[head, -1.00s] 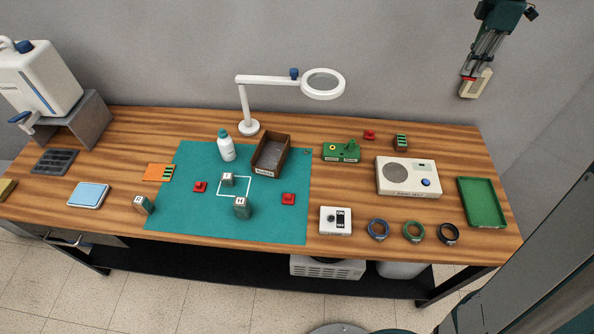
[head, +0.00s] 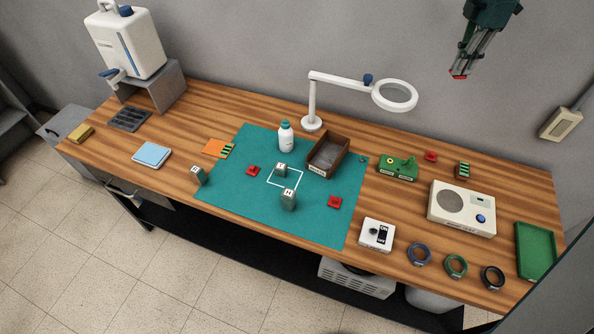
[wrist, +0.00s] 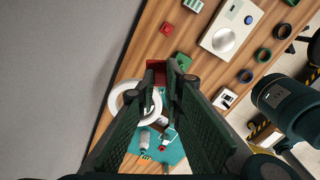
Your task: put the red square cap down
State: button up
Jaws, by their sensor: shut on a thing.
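My gripper (head: 461,72) is high at the upper right of the head view, in front of the wall. It is shut on a red square cap (head: 458,77), of which only a small edge shows there. In the wrist view the cap (wrist: 157,67) sits between the fingertips, partly hidden by them. Other red caps lie apart from my gripper: one on the left of the teal mat (head: 253,170), one on its right (head: 335,202), and one at the back of the wooden table (head: 431,156). The mat (head: 230,190) bears a white square outline.
Green-grey labelled blocks stand at the outline (head: 288,200) and at the mat's left edge (head: 199,176). A magnifier lamp (head: 395,95), a white bottle (head: 286,137) and a brown box (head: 328,156) rise behind. A radio-like device (head: 461,208) and green tray (head: 535,250) are at right.

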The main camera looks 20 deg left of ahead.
jog(key=s+a+n, duration=0.3)
jog(key=a, duration=1.2)
jog(key=s+a+n, duration=0.3)
jog(key=a, duration=1.2)
jog(key=s+a+n, duration=0.2)
jog(key=a+n, duration=0.1)
jog(key=a, duration=1.3)
jog(key=s+a+n, duration=0.2)
jog(key=s+a, duration=0.3)
jog(key=a, duration=0.2)
jog(key=s+a+n, duration=0.2)
jog(key=s+a, duration=0.3)
jog(key=a, duration=0.3)
notch_tip(320, 180, down, 26)
jog(key=shift+w+d+f, duration=0.15)
jog(key=shift+w+f, duration=0.1)
jog(key=shift+f, duration=0.1)
jog(key=shift+f, duration=3.05)
jog(key=shift+f, duration=1.85)
